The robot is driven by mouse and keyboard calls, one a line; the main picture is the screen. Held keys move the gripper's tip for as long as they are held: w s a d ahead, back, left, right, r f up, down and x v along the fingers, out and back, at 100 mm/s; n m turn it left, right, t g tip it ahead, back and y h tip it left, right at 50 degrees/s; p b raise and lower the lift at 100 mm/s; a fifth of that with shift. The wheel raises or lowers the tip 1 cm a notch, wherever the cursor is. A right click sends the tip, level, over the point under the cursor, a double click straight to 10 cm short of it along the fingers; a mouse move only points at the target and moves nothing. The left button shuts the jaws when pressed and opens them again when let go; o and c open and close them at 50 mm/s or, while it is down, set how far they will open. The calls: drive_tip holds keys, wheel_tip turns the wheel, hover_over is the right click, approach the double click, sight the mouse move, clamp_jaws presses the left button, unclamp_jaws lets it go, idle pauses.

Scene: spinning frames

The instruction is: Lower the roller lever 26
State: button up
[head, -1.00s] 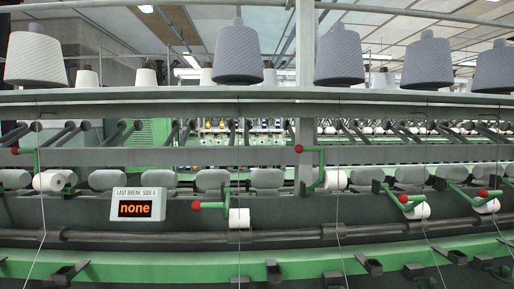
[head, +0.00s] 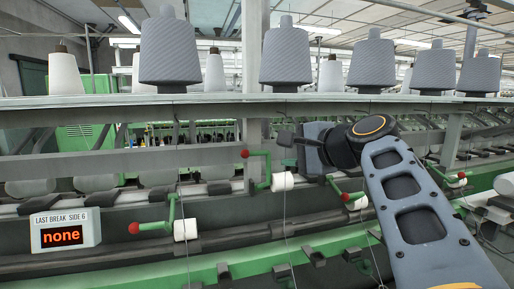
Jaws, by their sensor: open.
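Several green roller levers with red knobs line the spinning frame; I can read no number 26 on any. One lever (head: 268,166) stands raised, its red knob up and to the left, above a white roller (head: 282,181). Two others, a left lever (head: 172,211) and a right lever (head: 333,186), hang lower with their knobs down. My gripper (head: 285,138) is open, just right of and slightly above the raised lever's top bar. Its fingers are small and dark here, and it looks empty; whether it touches the lever cannot be told.
A display (head: 65,232) reading "none" is at the lower left. Large grey yarn cones (head: 286,55) stand on the long shelf (head: 220,101) above my gripper. Thin threads hang down in front of the machine. A green rail (head: 220,272) runs along the bottom.

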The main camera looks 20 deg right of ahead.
sight(258, 153)
drive_tip(key=p+x, duration=0.3)
drive_tip(key=x, duration=0.9)
drive_tip(key=shift+w+a+f, duration=0.1)
clamp_jaws()
